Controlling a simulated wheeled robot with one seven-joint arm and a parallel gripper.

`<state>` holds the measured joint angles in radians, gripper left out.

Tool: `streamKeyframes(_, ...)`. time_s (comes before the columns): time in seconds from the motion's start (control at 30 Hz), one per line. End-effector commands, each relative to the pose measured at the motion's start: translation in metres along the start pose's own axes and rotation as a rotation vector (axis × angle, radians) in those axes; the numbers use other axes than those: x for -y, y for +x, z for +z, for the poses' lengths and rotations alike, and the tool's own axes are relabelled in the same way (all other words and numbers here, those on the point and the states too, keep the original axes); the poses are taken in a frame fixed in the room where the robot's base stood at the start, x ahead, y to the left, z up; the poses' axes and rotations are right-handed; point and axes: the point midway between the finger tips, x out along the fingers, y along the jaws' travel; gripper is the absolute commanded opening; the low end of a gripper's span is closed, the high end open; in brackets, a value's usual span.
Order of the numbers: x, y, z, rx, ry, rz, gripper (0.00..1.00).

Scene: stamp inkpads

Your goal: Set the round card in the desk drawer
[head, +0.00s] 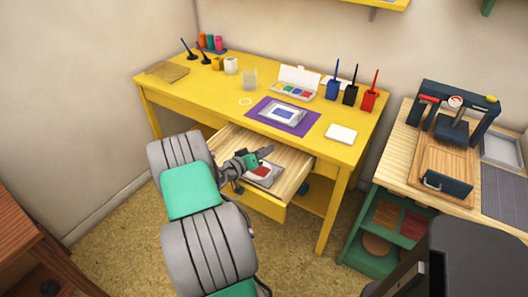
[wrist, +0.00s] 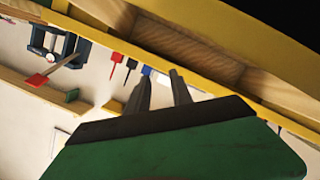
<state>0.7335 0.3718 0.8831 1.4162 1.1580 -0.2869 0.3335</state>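A small pale round piece (head: 245,101), which looks like the round card, lies flat on the yellow desk (head: 180,92), left of the purple mat. The desk drawer (head: 296,171) is pulled open at the desk's front. A grey-white flat item with a red patch (head: 262,172) lies inside it, partly hidden by my gripper. My gripper (head: 265,152) is over the open drawer, well apart from the round piece. In the wrist view my two fingers (wrist: 158,78) stand apart with nothing seen between them.
A purple mat (head: 312,130) bears a grey framed item. An open paint box (head: 297,77), a white block (head: 341,134) and blue, black and red holders (head: 369,101) stand on the desk. A wooden bench with a press (head: 455,125) is at right. The desk's left front is clear.

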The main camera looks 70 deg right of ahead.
Motion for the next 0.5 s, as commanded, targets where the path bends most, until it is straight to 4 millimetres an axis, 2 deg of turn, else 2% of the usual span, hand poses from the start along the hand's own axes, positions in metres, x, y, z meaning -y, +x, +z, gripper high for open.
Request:
streamKeyframes(0.23,-0.003,-0.004,-0.004,-0.001,-0.001,-0.001,0.27)
streamKeyframes(0.37,0.000,-0.031,-0.004,-0.003,-0.002,-0.005,0.27)
streamKeyframes(0.5,-0.001,-0.069,-0.004,-0.004,-0.002,-0.005,0.27)
